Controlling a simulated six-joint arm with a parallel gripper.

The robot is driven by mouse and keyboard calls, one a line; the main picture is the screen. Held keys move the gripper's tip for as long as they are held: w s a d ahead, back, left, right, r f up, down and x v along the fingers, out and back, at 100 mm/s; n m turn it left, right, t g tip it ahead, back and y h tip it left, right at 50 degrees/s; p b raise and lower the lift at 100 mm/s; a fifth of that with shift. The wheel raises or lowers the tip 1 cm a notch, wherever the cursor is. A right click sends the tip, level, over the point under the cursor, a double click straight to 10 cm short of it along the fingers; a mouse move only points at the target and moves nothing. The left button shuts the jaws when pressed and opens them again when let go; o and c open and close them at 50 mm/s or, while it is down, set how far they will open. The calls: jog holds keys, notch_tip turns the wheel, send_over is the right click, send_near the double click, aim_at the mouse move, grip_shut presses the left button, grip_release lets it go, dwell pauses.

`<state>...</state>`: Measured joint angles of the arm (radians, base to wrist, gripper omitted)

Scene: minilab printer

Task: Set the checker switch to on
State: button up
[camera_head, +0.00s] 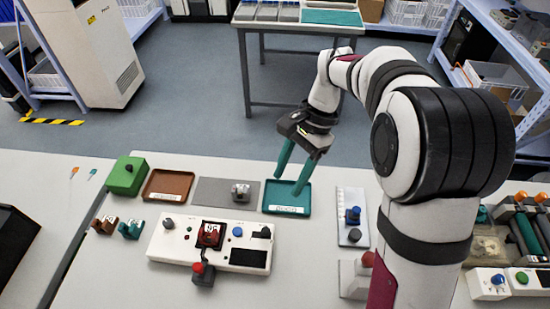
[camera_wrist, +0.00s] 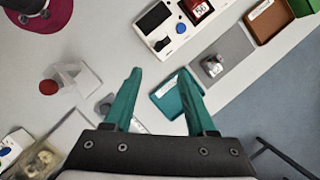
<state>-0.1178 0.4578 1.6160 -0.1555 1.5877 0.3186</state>
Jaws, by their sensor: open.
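The likely checker is a white console (camera_head: 187,248) on the bench, with a red-framed display (camera_head: 210,235), a blue button (camera_head: 237,231), a dark screen (camera_head: 248,258) and a red-topped lever (camera_head: 198,269) at its front. A small dark switch (camera_head: 265,232) sits at its right end; its setting is too small to tell. The console also shows at the top of the wrist view (camera_wrist: 176,44), partly cut off. My gripper (camera_head: 288,185) has green fingers, open and empty, above the teal tray, behind and right of the console. Its fingers also show in the wrist view (camera_wrist: 160,75).
A teal tray (camera_head: 287,208), grey plate (camera_head: 213,190), brown tray (camera_head: 168,185) and green box (camera_head: 126,175) line the back. The bench in front is clear.

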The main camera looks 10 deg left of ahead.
aim_at(266, 230)
jog(key=x, duration=1.5)
grip_shut()
dwell(0.7)
